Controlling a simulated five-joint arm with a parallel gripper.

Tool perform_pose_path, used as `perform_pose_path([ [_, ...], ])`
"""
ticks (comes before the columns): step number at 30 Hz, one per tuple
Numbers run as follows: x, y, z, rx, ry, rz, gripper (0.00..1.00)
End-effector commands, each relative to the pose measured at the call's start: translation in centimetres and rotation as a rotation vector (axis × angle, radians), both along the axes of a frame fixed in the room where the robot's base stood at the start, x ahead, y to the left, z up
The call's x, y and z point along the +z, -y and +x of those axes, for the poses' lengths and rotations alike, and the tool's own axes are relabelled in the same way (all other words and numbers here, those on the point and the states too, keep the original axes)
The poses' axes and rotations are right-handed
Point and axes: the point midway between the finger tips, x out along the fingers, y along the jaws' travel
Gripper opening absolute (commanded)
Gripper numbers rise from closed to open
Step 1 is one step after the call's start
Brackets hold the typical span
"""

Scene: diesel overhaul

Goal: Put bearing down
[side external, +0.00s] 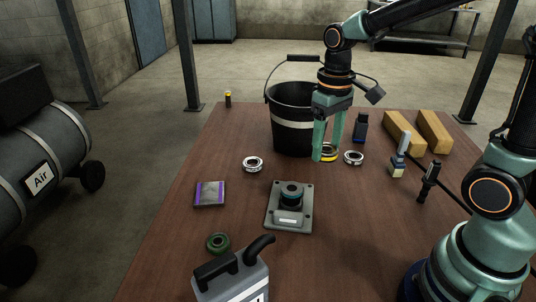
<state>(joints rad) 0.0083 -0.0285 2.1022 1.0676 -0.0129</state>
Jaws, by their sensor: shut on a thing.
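My gripper (325,155) points down at the far middle of the table, just in front of the black bucket. A silver bearing (353,163) lies close to the right of my gripper. Another silver bearing (253,170) lies to the left. A grey mounting plate (274,222) with a dark round hub stands nearer the camera.
The black bucket (290,104) stands right behind my gripper. A dark bottle (361,128), yellow blocks (400,130) and upright tools (428,182) are to the right. A purple-edged box (209,195), green ring (217,242) and grey can (232,283) are left and front. The table's (160,240) left side has bare room.

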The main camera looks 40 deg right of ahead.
Motion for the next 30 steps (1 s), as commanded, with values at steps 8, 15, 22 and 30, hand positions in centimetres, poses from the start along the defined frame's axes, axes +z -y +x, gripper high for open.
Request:
perform_pose_path([
  [8, 1.2, 6.6, 0.5, -0.014, 0.001, 0.000, 0.00],
  [15, 2.1, 11.2, 0.0, -0.009, 0.001, 0.000, 0.00],
  [22, -1.1, 11.8, -0.2, -0.004, -0.007, 0.002, 0.00],
  [30, -7.8, 11.7, -0.2, -0.005, -0.008, 0.003, 0.00],
])
